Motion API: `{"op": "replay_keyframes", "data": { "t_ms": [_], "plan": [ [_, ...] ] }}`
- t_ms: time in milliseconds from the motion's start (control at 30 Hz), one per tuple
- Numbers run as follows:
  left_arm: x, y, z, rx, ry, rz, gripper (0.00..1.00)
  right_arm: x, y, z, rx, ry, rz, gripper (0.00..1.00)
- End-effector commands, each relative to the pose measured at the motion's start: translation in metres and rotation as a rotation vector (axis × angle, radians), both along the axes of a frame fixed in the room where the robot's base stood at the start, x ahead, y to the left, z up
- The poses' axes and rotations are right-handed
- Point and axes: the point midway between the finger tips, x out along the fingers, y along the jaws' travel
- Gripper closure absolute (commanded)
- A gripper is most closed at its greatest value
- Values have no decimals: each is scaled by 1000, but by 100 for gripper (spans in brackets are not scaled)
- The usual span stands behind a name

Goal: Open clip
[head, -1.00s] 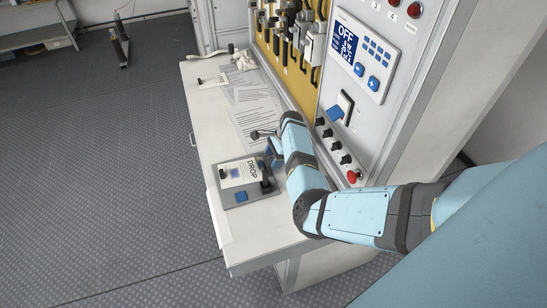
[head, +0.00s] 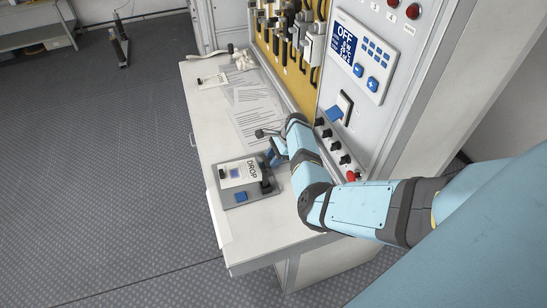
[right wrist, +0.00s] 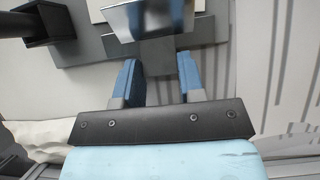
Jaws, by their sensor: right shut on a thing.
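The grey test box (head: 231,203) with its white DROP label (head: 240,173) and blue button lies on the worktop. My right gripper (head: 273,155) is at the far right edge of this box, with its wrist partly in front. In the right wrist view its blue fingers (right wrist: 157,78) stand on either side of a grey block, the clip (right wrist: 158,56), and are shut on it. A shiny metal plate (right wrist: 150,18) lies just beyond the fingertips. How far the clip is open cannot be told. My left gripper is not in view.
The upright panel with the OFF screen (head: 345,43), knobs and a red button (head: 352,176) stands close to the right of my arm. Paper sheets (head: 258,123) lie behind the box. Fuses hang on the yellow board (head: 297,83). The worktop's front is clear.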

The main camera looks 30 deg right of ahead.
Motion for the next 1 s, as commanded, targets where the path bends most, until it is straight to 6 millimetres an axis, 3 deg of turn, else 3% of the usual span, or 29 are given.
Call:
{"op": "replay_keyframes", "data": {
  "t_ms": [33, 67, 167, 533, 800, 1000],
  "plan": [
    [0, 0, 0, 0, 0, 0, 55, 0, 0, 0, -1, 0, 0, 88],
    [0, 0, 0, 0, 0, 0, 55, 0, 0, 0, -1, 0, 0, 60],
    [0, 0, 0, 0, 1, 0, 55, 0, 0, 0, -1, 0, 0, 38],
    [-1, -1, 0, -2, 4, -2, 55, -1, -4, 6, -2, -1, -1, 38],
    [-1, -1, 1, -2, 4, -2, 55, -6, -25, 45, -3, -3, -1, 38],
    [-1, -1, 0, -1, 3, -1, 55, -8, -35, 62, -2, -2, 0, 38]
  ]
}}
